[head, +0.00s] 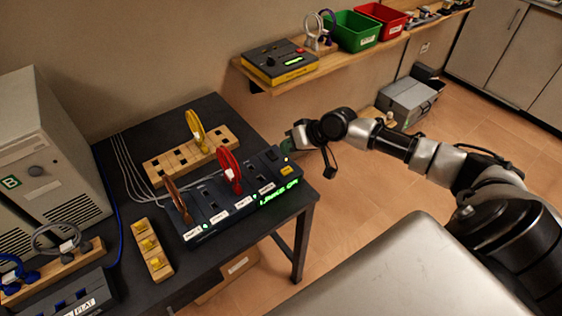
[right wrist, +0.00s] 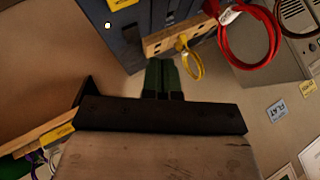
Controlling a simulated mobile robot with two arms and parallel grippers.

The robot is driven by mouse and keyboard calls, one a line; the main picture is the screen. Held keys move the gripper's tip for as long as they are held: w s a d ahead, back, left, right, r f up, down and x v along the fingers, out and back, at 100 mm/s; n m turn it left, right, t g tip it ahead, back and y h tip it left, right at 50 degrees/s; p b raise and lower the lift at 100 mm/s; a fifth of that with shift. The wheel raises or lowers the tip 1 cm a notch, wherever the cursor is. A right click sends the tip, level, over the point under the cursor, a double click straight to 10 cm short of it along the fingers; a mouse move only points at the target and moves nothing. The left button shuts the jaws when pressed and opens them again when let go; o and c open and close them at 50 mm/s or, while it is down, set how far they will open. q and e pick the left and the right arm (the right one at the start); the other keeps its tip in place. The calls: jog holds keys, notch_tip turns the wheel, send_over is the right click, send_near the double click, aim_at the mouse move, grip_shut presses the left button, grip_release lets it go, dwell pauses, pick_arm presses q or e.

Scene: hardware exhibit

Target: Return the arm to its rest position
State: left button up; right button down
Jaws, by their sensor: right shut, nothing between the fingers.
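My right arm (head: 395,143) reaches in from the right in the head view, stretched out over the floor toward the table's right edge. My right gripper (head: 286,146) is at the far end of the arm, just beyond the dark panel (head: 205,220) and only partly visible. In the right wrist view its two dark green fingers (right wrist: 163,78) are together with nothing between them. The panel holds a red cable loop (head: 229,171) and a brown loop (head: 178,201), and bears lit green lettering on its front. My left gripper is not in view.
A black table (head: 214,108) carries the panel, a wooden block (head: 160,168) with a yellow loop (head: 195,130), and a grey computer case (head: 45,150). A wall shelf (head: 262,86) holds a yellow-black device and green (head: 356,30) and red bins. Floor beneath the arm is open.

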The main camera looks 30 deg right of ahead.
jog(key=s+a+f+n, duration=0.1)
jog(key=s+a, duration=0.1)
jog(key=a, duration=0.1)
jog(key=s+a+f+n+g, duration=0.1)
jog(key=s+a+f, duration=0.1)
jog(key=a, duration=0.1)
jog(key=s+a+f+n+g, duration=0.1)
jog(key=s+a+f, duration=0.1)
jog(key=a, duration=0.1)
jog(key=shift+s, duration=0.25)
jog(key=s+a+f+n, duration=0.2)
jog(key=s+a, duration=0.4)
jog(key=s, duration=0.1)
jog(key=s+d+r+m+g+h, duration=0.1)
jog(key=s+d+r+m+h, duration=0.15)
jog(key=s+h, duration=0.75)
jog(key=s+f+g+y, duration=0.1)
jog(key=s+f+y, duration=0.1)
jog(key=f, duration=1)
jog(key=s+f+g+y, duration=0.1)
jog(key=s+f+y, duration=0.15)
jog(key=f, duration=1.05)
jog(key=s+d+f+g, duration=0.1)
jog(key=s+d+f, duration=0.2)
jog(key=s+f, duration=1.3)
jog(key=shift+s+f+n, duration=0.3)
jog(key=shift+s+n, duration=0.15)
